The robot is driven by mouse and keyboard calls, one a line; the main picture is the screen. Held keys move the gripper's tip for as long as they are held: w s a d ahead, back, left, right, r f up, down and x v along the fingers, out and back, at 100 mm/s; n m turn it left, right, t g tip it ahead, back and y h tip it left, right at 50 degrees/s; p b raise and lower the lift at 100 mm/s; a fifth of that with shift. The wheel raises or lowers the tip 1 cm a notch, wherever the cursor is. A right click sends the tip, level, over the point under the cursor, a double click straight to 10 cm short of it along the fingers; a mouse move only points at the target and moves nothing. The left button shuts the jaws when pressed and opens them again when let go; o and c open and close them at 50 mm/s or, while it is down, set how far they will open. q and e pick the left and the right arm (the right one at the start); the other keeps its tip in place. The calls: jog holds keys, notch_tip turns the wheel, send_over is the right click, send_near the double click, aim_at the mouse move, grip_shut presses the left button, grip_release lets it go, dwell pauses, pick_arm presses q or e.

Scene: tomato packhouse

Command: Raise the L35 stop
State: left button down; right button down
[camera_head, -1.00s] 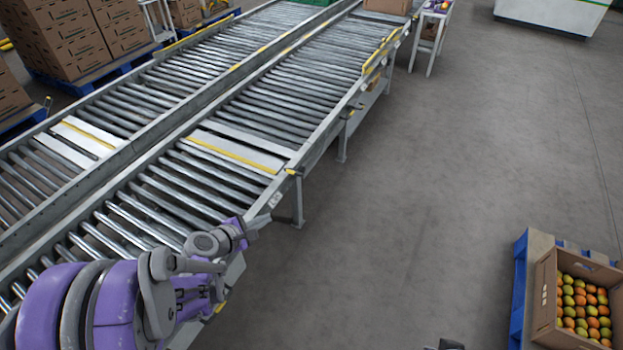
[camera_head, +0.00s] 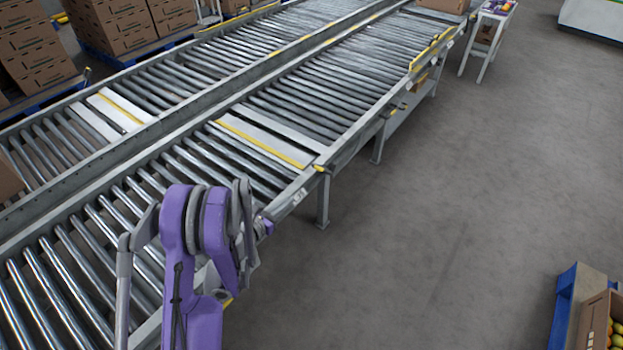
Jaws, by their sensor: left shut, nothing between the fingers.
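A pale cross plate with a yellow strip (camera_head: 262,143) lies flat across the near roller lane, level with the rollers. A small yellow handle (camera_head: 320,168) sits on the near side rail at its right end. A small pale label (camera_head: 299,196) is on the rail just below the handle; I cannot read it, so I cannot confirm L35. My left gripper (camera_head: 267,226) is shut and empty beside the near rail, below and left of the handle and apart from it. My own arm partly hides it. My right gripper is out of view.
A second plate with a yellow strip (camera_head: 115,110) crosses the far lane. Stacked cartons (camera_head: 120,25) stand behind the conveyor. A white stand (camera_head: 488,38) is at the back right. A blue pallet with a carton (camera_head: 575,300) is at lower right. The floor between is clear.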

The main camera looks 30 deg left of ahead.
pick_arm(q)
jog(key=r+x, duration=0.2)
jog(key=x, duration=1.1)
jog(key=shift+w+r+b, duration=0.25)
jog(key=shift+r+b, duration=0.1)
jog(key=shift+b, duration=0.1)
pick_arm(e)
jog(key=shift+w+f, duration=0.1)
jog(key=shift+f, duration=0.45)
